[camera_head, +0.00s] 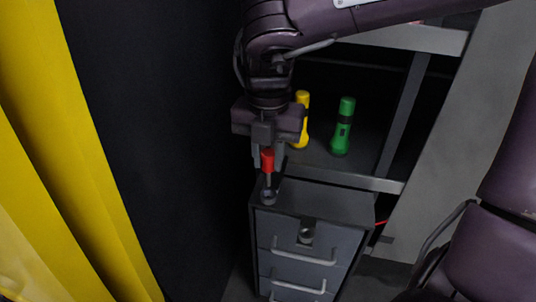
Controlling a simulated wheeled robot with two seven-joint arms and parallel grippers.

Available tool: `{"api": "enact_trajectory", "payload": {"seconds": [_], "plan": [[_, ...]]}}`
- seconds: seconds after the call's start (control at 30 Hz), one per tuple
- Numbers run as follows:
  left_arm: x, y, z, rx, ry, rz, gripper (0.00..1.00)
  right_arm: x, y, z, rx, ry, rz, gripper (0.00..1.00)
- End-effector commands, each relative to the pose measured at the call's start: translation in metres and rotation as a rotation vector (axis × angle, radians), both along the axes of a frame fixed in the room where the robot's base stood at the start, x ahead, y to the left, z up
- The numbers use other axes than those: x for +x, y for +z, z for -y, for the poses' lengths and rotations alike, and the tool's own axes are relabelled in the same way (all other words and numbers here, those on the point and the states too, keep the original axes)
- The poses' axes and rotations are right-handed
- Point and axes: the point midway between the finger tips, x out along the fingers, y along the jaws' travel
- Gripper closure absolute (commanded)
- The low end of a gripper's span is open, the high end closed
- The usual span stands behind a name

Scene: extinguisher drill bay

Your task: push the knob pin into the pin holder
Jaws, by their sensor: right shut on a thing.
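The knob pin (267,160) has a red knob on top and a thin grey shaft pointing down. My right gripper (268,160) points down and is shut on the red knob. The pin holder (268,197) is a small round grey piece on the left part of the drawer cabinet's top. The pin stands about upright above it, with its lower end at the holder; I cannot tell how far the tip is inside. My left gripper is not in view.
The grey drawer cabinet (335,203) has handles and a round fitting (307,233) on its front. A dark wall panel (165,130) and yellow curtain (50,150) are at left.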

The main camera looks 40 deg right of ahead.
Motion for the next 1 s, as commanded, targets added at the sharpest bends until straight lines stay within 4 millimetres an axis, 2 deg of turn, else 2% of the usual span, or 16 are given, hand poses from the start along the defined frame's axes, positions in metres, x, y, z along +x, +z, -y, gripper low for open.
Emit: {"api": "enact_trajectory", "payload": {"seconds": [0.5,1.0], "plan": [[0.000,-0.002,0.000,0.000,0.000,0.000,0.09,0.000,0.000,0.000,0.000,0.000,0.000,1.00],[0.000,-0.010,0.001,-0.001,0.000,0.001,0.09,0.000,-0.010,0.000,0.000,0.000,0.000,1.00]]}}
